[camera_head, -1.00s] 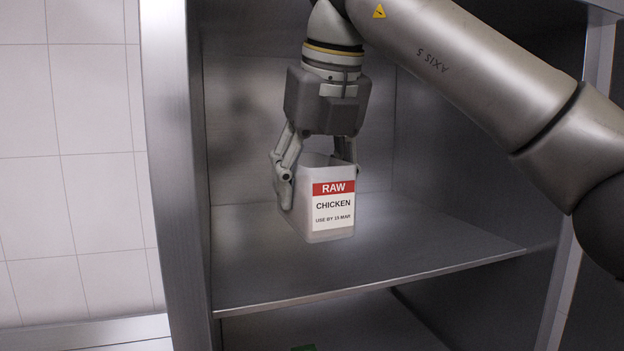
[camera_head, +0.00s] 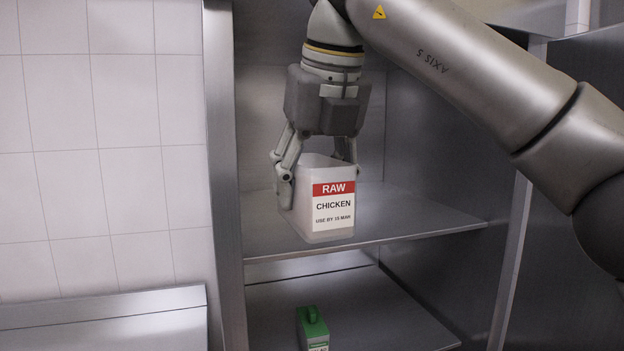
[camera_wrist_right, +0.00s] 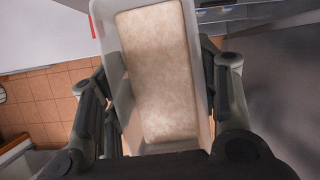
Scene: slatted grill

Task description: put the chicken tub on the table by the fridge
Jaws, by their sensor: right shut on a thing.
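The chicken tub (camera_head: 302,205) is a pale, squarish tub with a red and white label reading RAW CHICKEN. My right gripper (camera_head: 316,172) is shut on its sides from above and holds it upright in the air, in front of the metal fridge's upper shelf (camera_head: 420,218). In the right wrist view the tub (camera_wrist_right: 158,75) is seen from above with a pale, flat content inside, between the fingers of my right gripper (camera_wrist_right: 160,100). My left gripper is not in view. I cannot make out a table for certain.
A green-topped container (camera_head: 312,328) stands on the fridge's lower shelf. A steel ledge (camera_head: 100,308) runs along the white tiled wall (camera_head: 100,150) at left. The fridge's left upright (camera_head: 222,170) stands close to the tub. Orange floor tiles (camera_wrist_right: 45,98) show in the right wrist view.

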